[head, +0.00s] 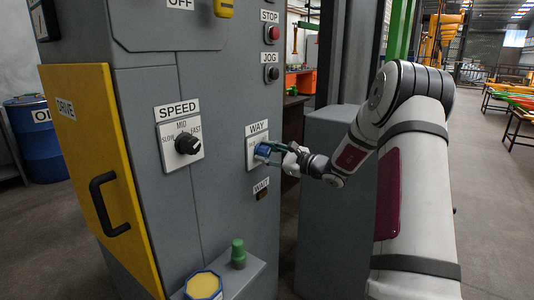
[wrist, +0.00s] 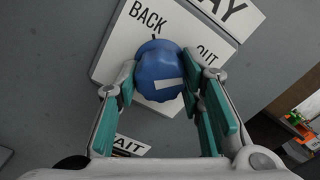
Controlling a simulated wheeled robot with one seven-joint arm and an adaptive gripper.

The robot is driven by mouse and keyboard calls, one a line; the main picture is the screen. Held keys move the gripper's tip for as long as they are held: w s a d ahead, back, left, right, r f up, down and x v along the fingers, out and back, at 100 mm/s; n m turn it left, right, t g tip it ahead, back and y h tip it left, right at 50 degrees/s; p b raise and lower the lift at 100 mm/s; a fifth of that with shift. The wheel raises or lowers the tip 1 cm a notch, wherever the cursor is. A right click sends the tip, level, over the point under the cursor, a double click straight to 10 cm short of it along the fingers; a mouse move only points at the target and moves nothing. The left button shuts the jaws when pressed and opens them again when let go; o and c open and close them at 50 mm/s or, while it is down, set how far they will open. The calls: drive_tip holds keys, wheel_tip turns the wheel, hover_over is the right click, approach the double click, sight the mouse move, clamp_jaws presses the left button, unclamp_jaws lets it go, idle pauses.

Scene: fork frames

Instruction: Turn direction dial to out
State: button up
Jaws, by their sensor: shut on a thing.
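The direction dial is a round blue knob (head: 262,151) on a white plate (head: 251,158) under the WAY label (head: 257,129). In the wrist view the blue knob (wrist: 158,62) sits between the words BACK (wrist: 148,15) and OUT (wrist: 207,53). A short white bar (wrist: 170,84) shows on its face. Which word the dial points to I cannot tell for sure. My gripper (head: 272,150) is shut on the knob, with its green-padded fingers on either side of it, as the wrist view also shows (wrist: 160,68). The fingers hide parts of the knob's sides.
The black SPEED dial (head: 187,144) is left of the WAY plate. STOP (head: 272,33) and JOG (head: 272,73) buttons are above. The WAIT lamp (head: 262,194) is just below. A ledge with a green knob (head: 238,254) and yellow pad (head: 203,286) juts out lower down.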

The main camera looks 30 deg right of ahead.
drive_tip(key=shift+f, duration=0.1)
drive_tip(key=o, duration=1.2)
drive_tip(key=shift+c, duration=0.2)
drive_tip(key=v, duration=1.2)
